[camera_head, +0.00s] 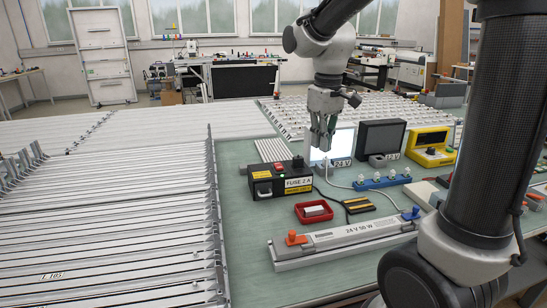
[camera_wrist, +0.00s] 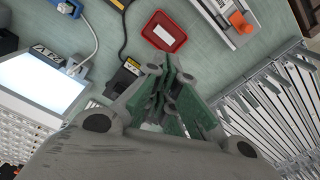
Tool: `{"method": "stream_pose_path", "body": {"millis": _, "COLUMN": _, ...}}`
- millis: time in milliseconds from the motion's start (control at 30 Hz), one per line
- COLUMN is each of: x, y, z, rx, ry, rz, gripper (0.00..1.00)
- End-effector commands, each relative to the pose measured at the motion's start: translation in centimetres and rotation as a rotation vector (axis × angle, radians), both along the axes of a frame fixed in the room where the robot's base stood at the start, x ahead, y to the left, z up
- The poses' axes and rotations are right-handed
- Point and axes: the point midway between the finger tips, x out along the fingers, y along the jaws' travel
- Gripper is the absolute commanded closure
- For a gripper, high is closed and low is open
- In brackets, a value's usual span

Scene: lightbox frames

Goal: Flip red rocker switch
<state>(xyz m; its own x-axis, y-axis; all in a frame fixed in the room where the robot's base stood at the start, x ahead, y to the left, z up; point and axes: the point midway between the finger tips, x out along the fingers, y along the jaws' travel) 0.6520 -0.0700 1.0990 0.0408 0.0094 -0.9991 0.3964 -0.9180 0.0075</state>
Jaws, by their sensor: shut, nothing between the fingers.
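A black box (camera_head: 262,188) with a yellow and white "FUSE 2 A" label stands on the green bench top. A small red part (camera_head: 278,167) shows on its top face, beside a dark knob (camera_head: 298,162); it looks like the red switch, but its tilt is too small to tell. My gripper (camera_head: 323,146) hangs pointing down, to the right of the box and above it, in front of the lit panel. In the wrist view my gripper (camera_wrist: 172,66) has its fingers together and empty. I cannot make out the red switch there; my gripper covers the middle.
A red tray (camera_head: 328,219) with a white piece lies in front of the box. A grey "24 V 50 W" rail (camera_head: 345,236) with orange and blue ends lies nearer. The lit panel (camera_head: 343,141), a dark panel (camera_head: 381,137) and a yellow meter (camera_head: 428,140) stand behind. White slatted frames (camera_head: 105,240) fill the left.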

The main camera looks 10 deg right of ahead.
Motion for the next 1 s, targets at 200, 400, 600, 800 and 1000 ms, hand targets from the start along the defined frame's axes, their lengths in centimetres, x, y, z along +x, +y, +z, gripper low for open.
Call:
{"method": "stream_pose_path", "body": {"millis": 200, "x": 7.8, "y": 3.9, "z": -1.5, "rx": -0.016, "ry": 0.051, "rz": 0.280, "gripper": 1.00}}
{"method": "stream_pose_path", "body": {"millis": 400, "x": 15.1, "y": 7.4, "z": -1.9, "rx": -0.021, "ry": 0.062, "rz": 0.657, "gripper": 1.00}}
{"method": "stream_pose_path", "body": {"millis": 600, "x": 17.8, "y": 8.1, "z": 1.9, "rx": -0.034, "ry": 0.011, "rz": 0.985, "gripper": 1.00}}
{"method": "stream_pose_path", "body": {"millis": 800, "x": 17.2, "y": 7.9, "z": 1.9, "rx": -0.032, "ry": 0.031, "rz": 1.143, "gripper": 1.00}}
{"method": "stream_pose_path", "body": {"millis": 1000, "x": 17.2, "y": 7.9, "z": 1.9, "rx": -0.033, "ry": 0.030, "rz": 1.166, "gripper": 1.00}}
